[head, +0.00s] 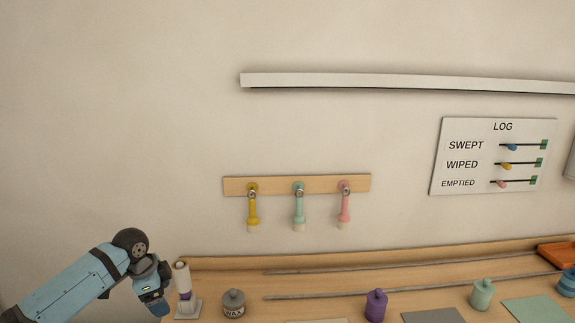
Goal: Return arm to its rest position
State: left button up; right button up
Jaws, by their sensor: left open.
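My left arm comes in from the lower left, light blue with dark joints, and bends down at the wrist. My left gripper (158,303) points downward at the left end of the wooden shelf, just left of a white cylinder on a small stand (182,277). The gripper is open, and I see nothing held in it. I cannot tell whether it touches the stand. My right gripper is not in view.
A grey WAX jar (234,303), a purple jar (376,305) and a mint jar (482,294) stand on the shelf (330,280). Brushes hang from a wooden rack (322,184). A LOG board (494,156) is on the wall. The wall above the arm is clear.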

pick_arm(q)
jog(key=s+d+f+n+t+h, duration=0.1)
jog(key=s+d+f, duration=0.3)
jog(key=f, duration=0.2)
jog(key=s+d+f+n+t+h, duration=0.1)
jog(key=s+d+f+n+t, duration=0.1)
jog(key=s+d+f, duration=0.2)
jog(key=s+d+f+n+t+h, duration=0.1)
jog(key=s+d+f, duration=0.4)
jog(key=f, duration=0.3)
jog(key=shift+s+f, duration=0.35)
jog(key=shift+s, duration=0.05)
jog(key=s+a+f+n+t+y, duration=0.1)
jog(key=s+n+t, duration=0.1)
jog(key=s, duration=0.7)
jog(key=s+a+f+n+t+y, duration=0.1)
jog(key=s+n+t, duration=0.2)
jog(key=s, duration=0.7)
jog(key=shift+s+f+n+t, duration=0.2)
jog(key=shift+f+n+t, duration=0.15)
jog(key=shift+n, duration=0.55)
jog(key=shift+f, duration=0.1)
